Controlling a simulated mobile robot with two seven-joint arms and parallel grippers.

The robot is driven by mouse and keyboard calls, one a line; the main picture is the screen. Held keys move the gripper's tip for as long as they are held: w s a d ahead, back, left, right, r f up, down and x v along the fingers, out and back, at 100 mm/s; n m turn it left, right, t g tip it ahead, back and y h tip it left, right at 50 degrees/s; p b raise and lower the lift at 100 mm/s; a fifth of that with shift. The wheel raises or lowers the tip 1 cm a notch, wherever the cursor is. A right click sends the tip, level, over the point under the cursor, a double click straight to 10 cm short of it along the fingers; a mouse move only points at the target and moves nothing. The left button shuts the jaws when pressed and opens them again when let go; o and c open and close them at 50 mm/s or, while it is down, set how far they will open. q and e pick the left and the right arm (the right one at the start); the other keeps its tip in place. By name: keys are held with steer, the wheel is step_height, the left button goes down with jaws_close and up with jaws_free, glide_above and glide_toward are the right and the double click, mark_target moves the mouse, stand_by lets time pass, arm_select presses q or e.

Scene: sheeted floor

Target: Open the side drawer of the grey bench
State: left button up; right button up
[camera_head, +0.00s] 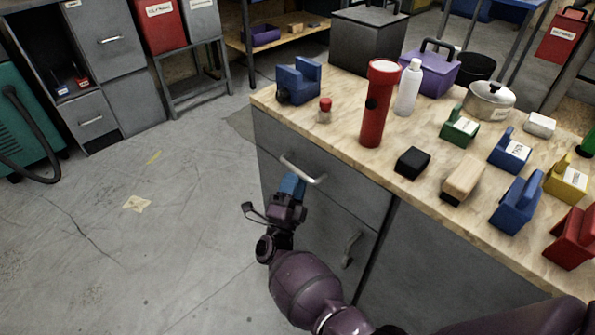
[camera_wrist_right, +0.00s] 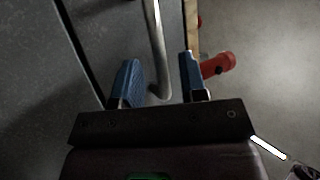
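The grey bench has an upper drawer (camera_head: 352,196) on its side, flush with the front. Its pale bar handle (camera_head: 306,171) also shows in the right wrist view (camera_wrist_right: 156,45). My right gripper (camera_head: 292,184) is at this handle, its blue fingers just under the bar in the head view. In the right wrist view my right gripper (camera_wrist_right: 157,82) is open, and the end of the handle bar lies between the two blue fingers, with gaps on both sides. I cannot tell how deep the bar sits between them. My left gripper is not in view.
Below the drawer is another grey front with a handle (camera_head: 350,249). The wooden benchtop (camera_head: 415,200) holds a red flashlight (camera_head: 378,105), a white bottle (camera_head: 408,88), a black block (camera_head: 412,163) and several coloured items.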

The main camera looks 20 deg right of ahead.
mark_target(298, 170)
steer(key=shift+x, duration=1.7)
steer(key=shift+c, duration=0.3)
jaws_close()
